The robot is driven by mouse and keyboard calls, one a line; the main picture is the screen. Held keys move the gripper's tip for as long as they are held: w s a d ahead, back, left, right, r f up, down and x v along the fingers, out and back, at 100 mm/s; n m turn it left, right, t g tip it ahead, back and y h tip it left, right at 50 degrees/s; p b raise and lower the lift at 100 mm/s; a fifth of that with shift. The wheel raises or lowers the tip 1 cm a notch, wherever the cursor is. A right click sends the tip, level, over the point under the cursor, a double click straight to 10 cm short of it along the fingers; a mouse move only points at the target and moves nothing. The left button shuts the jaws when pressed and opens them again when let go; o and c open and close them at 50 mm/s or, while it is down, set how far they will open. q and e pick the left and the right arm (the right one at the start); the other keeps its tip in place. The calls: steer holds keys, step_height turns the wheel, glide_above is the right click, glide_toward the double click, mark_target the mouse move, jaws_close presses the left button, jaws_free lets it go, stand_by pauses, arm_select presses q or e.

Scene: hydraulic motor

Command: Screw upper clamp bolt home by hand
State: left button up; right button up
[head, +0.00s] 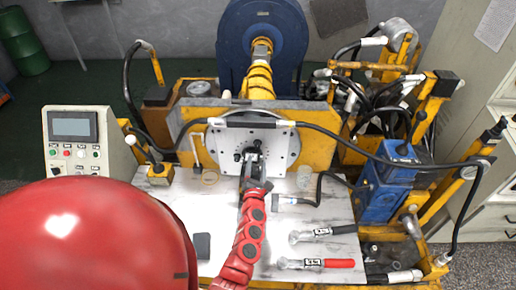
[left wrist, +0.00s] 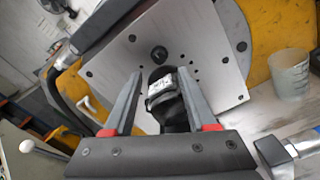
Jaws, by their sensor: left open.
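The square metal plate (head: 280,147) stands upright on the yellow frame. In the left wrist view the plate (left wrist: 205,45) carries a black bolt head (left wrist: 158,53) near its middle, just beyond my fingertips, and smaller dark holes around it. I cannot tell for sure that this is the upper clamp bolt. A black part with a white label (left wrist: 162,95) sits below the bolt head, seen between my fingers. My left gripper (head: 253,157) is in front of the plate. Its two fingers (left wrist: 159,76) are apart, with no visible grip on anything. My right gripper is not in view.
Torque wrenches lie on the white table at right, one black-handled (head: 325,234) and one red-handled (head: 318,263). A clear cup (head: 305,177) stands right of the plate. A black hose (head: 345,138) runs across the right side. A control panel (head: 75,140) stands left.

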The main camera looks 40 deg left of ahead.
mark_target(257, 147)
arm_select(q)
steer(key=x, duration=0.6)
steer(key=shift+w+a, duration=0.15)
steer(key=shift+w, duration=0.15)
steer(key=shift+w+a, duration=0.25)
steer(key=shift+a, duration=0.05)
jaws_close()
